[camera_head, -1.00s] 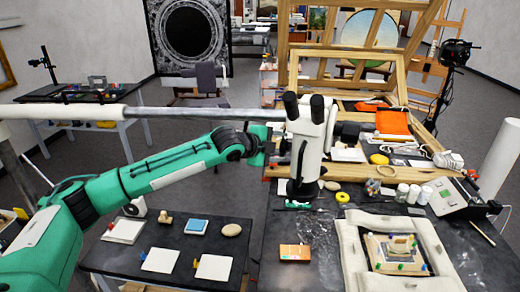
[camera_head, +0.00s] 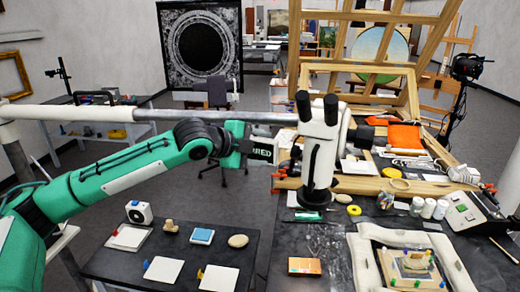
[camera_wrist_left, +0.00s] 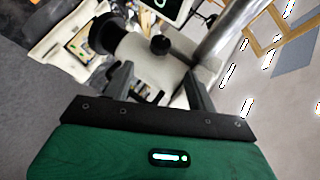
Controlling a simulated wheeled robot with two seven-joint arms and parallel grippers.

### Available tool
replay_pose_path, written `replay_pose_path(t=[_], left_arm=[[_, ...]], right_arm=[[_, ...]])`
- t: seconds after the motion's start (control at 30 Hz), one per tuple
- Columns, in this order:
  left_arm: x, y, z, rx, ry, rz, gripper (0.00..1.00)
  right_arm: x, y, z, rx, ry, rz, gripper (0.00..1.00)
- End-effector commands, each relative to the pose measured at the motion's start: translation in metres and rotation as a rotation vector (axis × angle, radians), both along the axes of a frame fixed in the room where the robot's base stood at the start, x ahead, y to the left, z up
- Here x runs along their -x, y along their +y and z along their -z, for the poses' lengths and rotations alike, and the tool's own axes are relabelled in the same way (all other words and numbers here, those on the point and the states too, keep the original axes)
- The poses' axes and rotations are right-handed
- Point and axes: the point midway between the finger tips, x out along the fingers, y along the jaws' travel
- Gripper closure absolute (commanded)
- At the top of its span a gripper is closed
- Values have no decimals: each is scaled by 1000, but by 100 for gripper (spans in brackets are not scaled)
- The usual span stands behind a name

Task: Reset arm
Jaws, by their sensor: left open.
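My left arm reaches in from the left of the head view. Its gripper (camera_head: 246,146) is raised left of the white microscope (camera_head: 322,150), with a visible gap between them; its fingertips are hard to make out there. In the left wrist view the two dark fingers (camera_wrist_left: 158,85) stand apart, open, with nothing between them. The microscope body (camera_wrist_left: 150,62) lies beyond the fingers in that view. My right gripper is not in view.
A metal boom (camera_head: 220,115) runs behind my arm to the microscope. The low dark table (camera_head: 190,258) holds white tiles, a stone and small items. A gilt fragment (camera_head: 415,262) lies within a padded frame (camera_head: 365,265) on the right table.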

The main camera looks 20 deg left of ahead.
Motion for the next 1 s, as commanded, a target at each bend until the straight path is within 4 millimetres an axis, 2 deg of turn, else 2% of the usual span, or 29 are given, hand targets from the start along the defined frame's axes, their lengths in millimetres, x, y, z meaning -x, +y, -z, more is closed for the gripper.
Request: replay_pose_path(t=[0.23, 0.37, 0.53, 0.7, 1.0], left_arm=[[0, -1, 1, 1, 2, 1, 42], [3, -13, 18, 6, 29, 8, 42], [19, -53, 72, 33, 120, 24, 42], [45, -91, 128, 84, 222, 12, 42], [102, -134, 207, 213, 397, -89, 42]], right_arm=[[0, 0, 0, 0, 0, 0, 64], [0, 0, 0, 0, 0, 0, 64], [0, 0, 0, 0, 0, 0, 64], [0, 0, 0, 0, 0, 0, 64], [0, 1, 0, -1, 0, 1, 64]])
